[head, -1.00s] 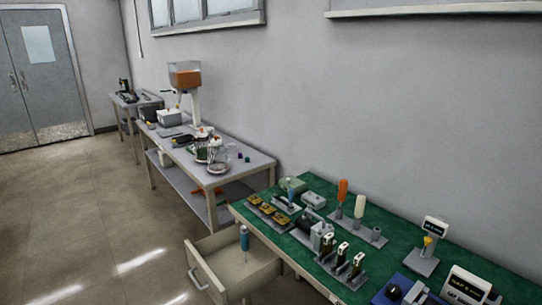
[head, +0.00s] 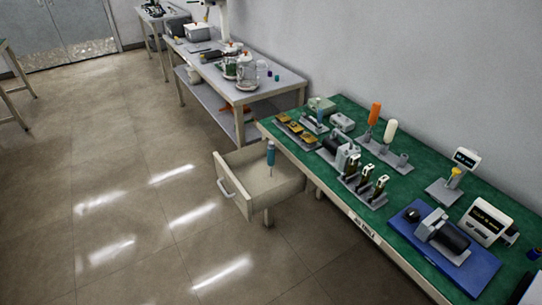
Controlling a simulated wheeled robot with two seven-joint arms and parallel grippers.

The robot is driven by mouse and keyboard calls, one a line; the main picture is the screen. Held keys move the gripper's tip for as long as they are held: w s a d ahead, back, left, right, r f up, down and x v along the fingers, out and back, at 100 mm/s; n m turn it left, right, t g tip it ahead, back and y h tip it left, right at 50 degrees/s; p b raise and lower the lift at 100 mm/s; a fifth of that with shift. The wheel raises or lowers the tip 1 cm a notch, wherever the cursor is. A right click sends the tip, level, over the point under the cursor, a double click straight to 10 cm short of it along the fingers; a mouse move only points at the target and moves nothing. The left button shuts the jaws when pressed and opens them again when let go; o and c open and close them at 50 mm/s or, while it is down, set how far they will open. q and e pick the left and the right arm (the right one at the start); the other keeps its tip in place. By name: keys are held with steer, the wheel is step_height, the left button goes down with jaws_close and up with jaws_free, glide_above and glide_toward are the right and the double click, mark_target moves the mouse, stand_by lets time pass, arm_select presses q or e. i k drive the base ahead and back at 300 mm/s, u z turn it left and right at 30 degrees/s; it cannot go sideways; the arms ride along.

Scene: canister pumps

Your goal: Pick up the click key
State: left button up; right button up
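A tool with a blue-green handle (head: 270,153) stands upright in the open drawer (head: 237,196) at the left end of the green-topped bench (head: 404,236). It may be the click key, but no label on it can be read. An orange-handled tool (head: 374,113) and a white-handled tool (head: 390,128) stand in a grey holder on the bench. Neither of my grippers is in view.
A blue mat (head: 480,278) with a black cylindrical device (head: 449,238) lies at the bench's right. A display (head: 490,222) stands behind it. A grey bench (head: 257,90) with glass vessels stands farther back. The floor (head: 150,215) left of the drawer is clear.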

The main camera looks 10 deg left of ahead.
mark_target(271, 154)
steer(key=k, duration=0.6)
steer(key=u, duration=0.45)
steer(key=i, duration=1.65)
steer(key=z, duration=0.8)
